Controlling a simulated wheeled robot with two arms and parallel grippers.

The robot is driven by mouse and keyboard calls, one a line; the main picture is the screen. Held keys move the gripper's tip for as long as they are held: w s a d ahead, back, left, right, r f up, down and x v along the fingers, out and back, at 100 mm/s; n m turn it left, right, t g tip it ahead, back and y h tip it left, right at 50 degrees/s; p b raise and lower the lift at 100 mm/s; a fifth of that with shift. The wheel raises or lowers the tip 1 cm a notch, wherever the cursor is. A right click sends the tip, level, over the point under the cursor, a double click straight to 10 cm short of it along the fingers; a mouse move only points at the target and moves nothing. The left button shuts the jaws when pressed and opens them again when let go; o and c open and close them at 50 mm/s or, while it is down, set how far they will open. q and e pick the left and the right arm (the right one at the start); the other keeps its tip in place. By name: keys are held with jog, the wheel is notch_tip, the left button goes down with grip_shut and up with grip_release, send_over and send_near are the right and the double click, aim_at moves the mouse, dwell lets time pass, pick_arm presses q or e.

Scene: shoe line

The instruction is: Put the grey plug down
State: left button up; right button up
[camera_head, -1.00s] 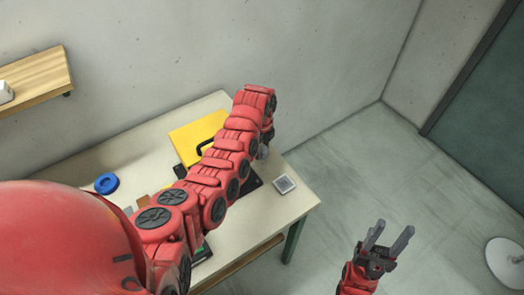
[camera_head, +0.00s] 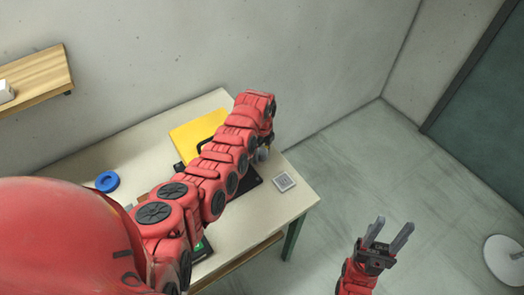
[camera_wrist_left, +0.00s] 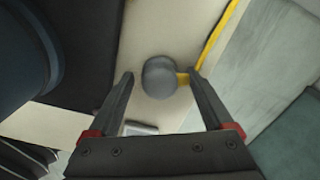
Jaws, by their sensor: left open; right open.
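The grey plug (camera_wrist_left: 159,78) is a rounded grey piece in the left wrist view, over the cream tabletop. My left gripper (camera_wrist_left: 161,75) is open, with one finger on each side of the plug. A gap shows on the left; the right finger is very close, and I cannot tell whether it touches. In the head view the plug (camera_head: 263,154) shows only as a small grey shape beside the end of my left arm, which hides most of that gripper. My right gripper (camera_head: 388,232) is open and empty over the floor, right of the table.
The table (camera_head: 290,207) holds a yellow item (camera_head: 195,133) with a black handle, a blue ring (camera_head: 107,181), a small grey-white square (camera_head: 284,181) and a dark mat (camera_head: 245,188), partly under my arm. A wooden shelf (camera_head: 35,78) is on the wall at left.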

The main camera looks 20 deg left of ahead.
aim_at(262, 149)
pick_arm(q)
jog(key=shift+r, duration=0.15)
jog(key=shift+r, duration=0.1)
jog(key=shift+w+r, duration=0.1)
jog(key=shift+r, duration=0.25)
notch_tip(262, 149, up, 4)
jog(key=shift+r+b, duration=0.1)
jog(key=shift+b, duration=0.85)
notch_tip(262, 149, up, 7)
jog(key=p, duration=0.1)
